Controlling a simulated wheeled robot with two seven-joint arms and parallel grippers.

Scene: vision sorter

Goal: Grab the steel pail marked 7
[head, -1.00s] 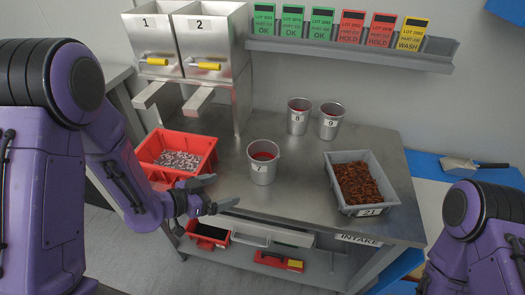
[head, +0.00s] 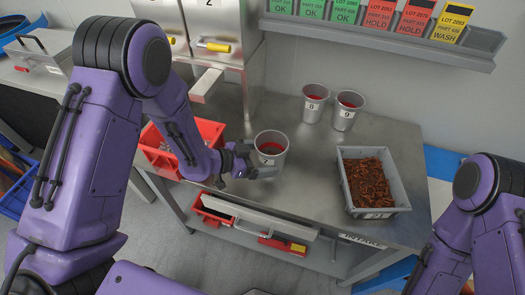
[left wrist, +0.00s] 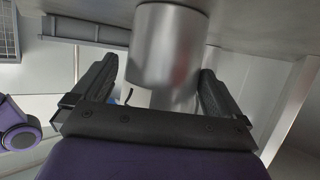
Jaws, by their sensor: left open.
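The steel pail marked 7 (head: 272,142) stands upright on the steel table, its label facing me. My left gripper (head: 258,161) is low at the pail's near left side, with its jaws open. In the left wrist view the pail (left wrist: 168,45) shows between the two spread fingers of the left gripper (left wrist: 158,72), with a gap on each side. I cannot tell how deep it sits between them. My right arm shows at the right edge of the head view, but its gripper is out of frame.
Pails 8 (head: 314,103) and 9 (head: 346,111) stand behind and to the right. A grey bin (head: 346,197) of rusty pieces is at the right. A red bin (head: 157,158) is at the left, partly behind my arm.

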